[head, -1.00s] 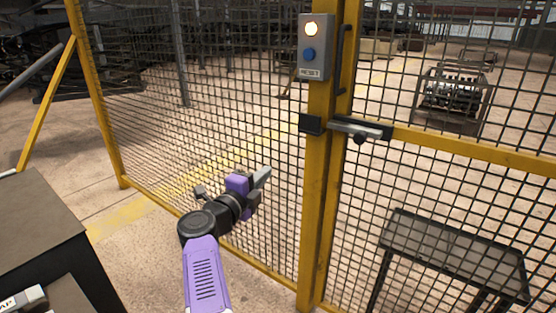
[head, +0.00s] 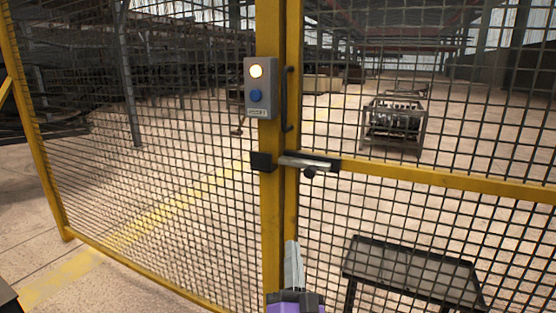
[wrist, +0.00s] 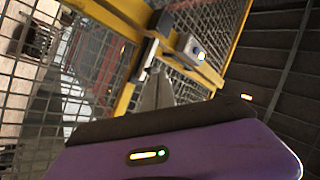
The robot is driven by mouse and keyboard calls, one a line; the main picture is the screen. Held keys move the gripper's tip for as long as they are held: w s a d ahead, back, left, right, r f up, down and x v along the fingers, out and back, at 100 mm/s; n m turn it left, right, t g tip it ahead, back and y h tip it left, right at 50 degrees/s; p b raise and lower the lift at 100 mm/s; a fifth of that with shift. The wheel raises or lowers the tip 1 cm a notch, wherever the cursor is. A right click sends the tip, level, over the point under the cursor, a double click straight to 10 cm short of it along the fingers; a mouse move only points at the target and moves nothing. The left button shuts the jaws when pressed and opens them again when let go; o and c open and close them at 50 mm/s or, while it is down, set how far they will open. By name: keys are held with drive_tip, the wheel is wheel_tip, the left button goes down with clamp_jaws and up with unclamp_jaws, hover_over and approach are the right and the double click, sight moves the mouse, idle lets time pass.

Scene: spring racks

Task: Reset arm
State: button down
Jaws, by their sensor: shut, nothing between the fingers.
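My gripper (head: 291,245) is low in the middle of the head view, its grey fingers together and pointing up, empty. In that view it overlaps the lower part of the yellow gate post (head: 273,215); whether it touches the post I cannot tell. Its fingers also show in the wrist view (wrist: 157,85), in front of the fence. A grey control box (head: 259,87) with a lit lamp above a blue button (head: 256,96) is on the post, well above my gripper in the head view. The box also shows in the wrist view (wrist: 190,46).
A sliding bolt latch (head: 308,163) crosses the gap between post and gate, with a dark pull handle (head: 288,100) above it. Yellow-framed mesh fence (head: 160,180) spans both sides. Behind the mesh stand a dark table (head: 412,272) and a metal crate (head: 392,123).

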drive_tip(key=s+d+f+n+g+y, duration=0.1)
drive_tip(key=s+d+f+n+y, duration=0.15)
drive_tip(key=s, duration=0.35)
drive_tip(key=s+d+f+n+g+y, duration=0.1)
drive_tip(key=s+d+f+n, duration=0.25)
drive_tip(key=s, duration=0.25)
drive_tip(key=s+d+f+g+h, duration=0.2)
drive_tip(key=s+d, duration=0.2)
drive_tip(key=s, duration=0.8)
drive_tip(key=s+d+f+n+g+h, duration=0.1)
drive_tip(key=s+d+f+g, duration=0.15)
drive_tip(key=s, duration=0.95)
drive_tip(key=s+d+f+g+h, duration=0.25)
drive_tip(key=s+d, duration=0.25)
drive_tip(key=s, duration=0.7)
wheel_tip(320, 180, up, 14)
drive_tip(key=y+p, duration=0.1)
drive_tip(key=p, duration=1.2)
drive_tip(key=shift+a+f, duration=0.25)
drive_tip(key=shift+a, duration=0.1)
